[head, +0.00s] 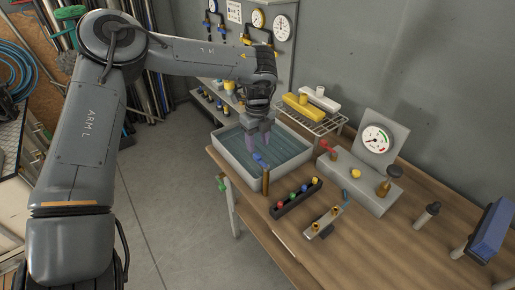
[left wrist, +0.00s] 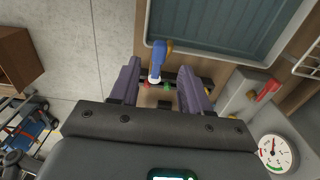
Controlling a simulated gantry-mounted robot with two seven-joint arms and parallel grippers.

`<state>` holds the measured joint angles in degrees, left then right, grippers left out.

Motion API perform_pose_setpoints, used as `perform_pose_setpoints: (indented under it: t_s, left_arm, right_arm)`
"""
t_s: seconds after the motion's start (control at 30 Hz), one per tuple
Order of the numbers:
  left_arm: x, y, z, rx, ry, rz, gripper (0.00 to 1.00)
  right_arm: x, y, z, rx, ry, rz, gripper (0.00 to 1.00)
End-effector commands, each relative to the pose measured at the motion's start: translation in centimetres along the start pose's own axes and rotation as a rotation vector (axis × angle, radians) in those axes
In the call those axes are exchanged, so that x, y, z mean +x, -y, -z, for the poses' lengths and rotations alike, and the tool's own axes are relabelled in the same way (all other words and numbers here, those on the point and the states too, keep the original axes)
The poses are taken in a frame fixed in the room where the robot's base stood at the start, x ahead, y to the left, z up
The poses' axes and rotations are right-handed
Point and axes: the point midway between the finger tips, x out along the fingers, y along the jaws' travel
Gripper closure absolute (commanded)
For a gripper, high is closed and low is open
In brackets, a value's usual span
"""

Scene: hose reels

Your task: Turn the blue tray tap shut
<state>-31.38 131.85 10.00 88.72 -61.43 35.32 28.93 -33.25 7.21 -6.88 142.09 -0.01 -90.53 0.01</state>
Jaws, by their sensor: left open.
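The blue tap handle (head: 259,159) sits on a brass post at the near edge of the grey water tray (head: 236,166). In the left wrist view the blue tap handle (left wrist: 158,58) points up the picture, toward the tray (left wrist: 205,54). My left gripper (head: 257,141) is open and points down just above the tap. In the left wrist view its purple fingers (left wrist: 159,68) stand to either side of the handle, with gaps on both sides. I cannot tell exactly how far above the handle they are. My right gripper is not in view.
A dark rack (head: 296,198) with coloured knobs and a metal bar with brass fittings (head: 325,222) lie close by on the wooden bench (head: 258,205). A gauge block (head: 358,184) stands to the right. A wire shelf (head: 318,123) with yellow and white items is behind.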

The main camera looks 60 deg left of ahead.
Motion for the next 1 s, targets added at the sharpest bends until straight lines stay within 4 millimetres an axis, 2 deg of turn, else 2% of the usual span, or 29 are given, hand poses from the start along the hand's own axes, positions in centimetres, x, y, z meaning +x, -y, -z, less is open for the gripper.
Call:
perform_pose_setpoints:
  t_s: [0.03, 0.2, 0.4, 1.0]
  left_arm:
    - [-1.1, 0.1, 0.0, 0.001, 0.002, 0.003, 0.53]
    - [-3.6, 0.0, 0.0, 0.001, 0.001, 0.002, 0.53]
    - [-5.3, 0.0, 0.0, 0.001, 0.001, 0.000, 0.53]
    - [-5.6, 0.0, 0.0, 0.001, 0.000, 0.000, 0.53]
  right_arm:
    - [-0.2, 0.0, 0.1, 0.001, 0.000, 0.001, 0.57]
    - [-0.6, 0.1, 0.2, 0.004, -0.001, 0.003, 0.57]
    - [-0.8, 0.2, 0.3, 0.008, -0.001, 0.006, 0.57]
    - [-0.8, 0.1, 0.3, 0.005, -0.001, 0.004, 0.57]
